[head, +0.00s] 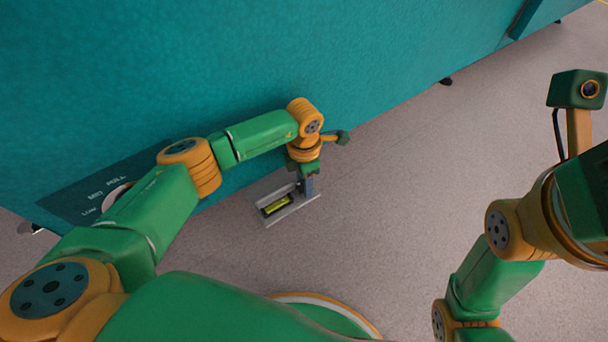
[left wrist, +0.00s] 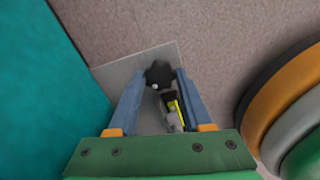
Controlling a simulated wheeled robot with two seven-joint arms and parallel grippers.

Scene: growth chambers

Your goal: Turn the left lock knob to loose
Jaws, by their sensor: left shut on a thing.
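A dark lock knob (left wrist: 158,73) with a small pale dot sits between the fingertips of my left gripper (left wrist: 157,82) in the left wrist view. The gripper is shut on it from both sides. In the head view my left gripper (head: 306,185) points down at a small grey metal bracket (head: 300,207), and its fingers hide the knob. A yellow-green level vial (head: 276,206) lies on the bracket; it also shows beside the knob in the left wrist view (left wrist: 174,110). I cannot read any loose or tight marking. My right gripper is out of view.
A large teal chamber wall (head: 250,60) stands right behind the bracket. A dark panel marked LOW, MID and FULL (head: 80,200) is on it at the left, partly behind my left arm. Speckled floor (head: 420,160) to the right of the bracket is clear.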

